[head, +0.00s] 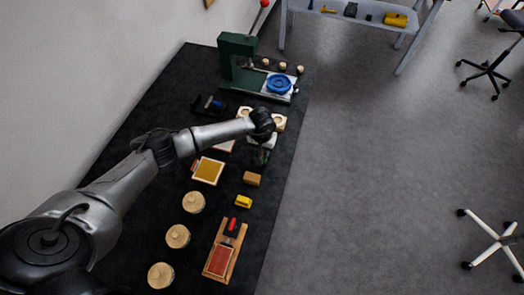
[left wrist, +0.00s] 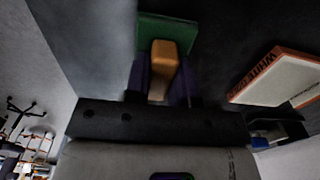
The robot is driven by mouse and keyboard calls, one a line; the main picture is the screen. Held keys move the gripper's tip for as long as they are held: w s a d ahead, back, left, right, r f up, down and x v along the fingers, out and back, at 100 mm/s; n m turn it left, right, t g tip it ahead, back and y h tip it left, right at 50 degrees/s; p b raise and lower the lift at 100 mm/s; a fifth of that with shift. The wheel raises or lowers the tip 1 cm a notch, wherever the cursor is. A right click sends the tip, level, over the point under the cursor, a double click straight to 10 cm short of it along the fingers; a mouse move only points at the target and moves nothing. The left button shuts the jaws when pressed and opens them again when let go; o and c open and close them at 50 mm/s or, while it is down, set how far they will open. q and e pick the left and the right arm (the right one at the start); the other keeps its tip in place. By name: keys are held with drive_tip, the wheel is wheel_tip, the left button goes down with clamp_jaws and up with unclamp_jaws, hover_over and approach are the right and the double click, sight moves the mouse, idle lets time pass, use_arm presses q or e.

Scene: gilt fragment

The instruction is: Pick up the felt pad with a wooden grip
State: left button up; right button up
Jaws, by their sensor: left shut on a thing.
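The felt pad with a wooden grip shows in the left wrist view, its tan wooden grip (left wrist: 163,62) in front of a green felt pad (left wrist: 168,32). My left gripper (left wrist: 162,80) is shut on the grip, one dark purple finger on each side. In the head view my left gripper (head: 262,152) points down over the far half of the black table; it and the wrist hide most of the pad. I cannot tell whether the pad touches the table. My right gripper is in neither view.
The black table (head: 120,160) holds a green press (head: 238,58) with a blue disc (head: 279,84), a yellow framed pad (head: 208,171), a tan block (head: 252,179), a yellow item (head: 243,201), several round wooden pieces (head: 193,202) and a red pad on a board (head: 220,260). A box marked WHITE (left wrist: 280,77) is close by.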

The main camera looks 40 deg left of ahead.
use_arm(q)
clamp_jaws()
drive_tip(key=shift+r, duration=0.1)
drive_tip(key=shift+r, duration=0.5)
drive_tip(key=r, duration=0.2)
drive_tip(key=d+r, duration=0.1)
drive_tip(key=shift+w+r+b, duration=0.3)
drive_tip(key=shift+w+b, duration=0.1)
drive_tip(key=w+d+r+b, duration=0.1)
drive_tip(key=w+d+r, duration=0.4)
drive_tip(key=d, duration=0.4)
drive_tip(key=shift+w+r+b, duration=0.15)
drive_tip(key=shift+r+b, duration=0.2)
drive_tip(key=shift+r, duration=0.3)
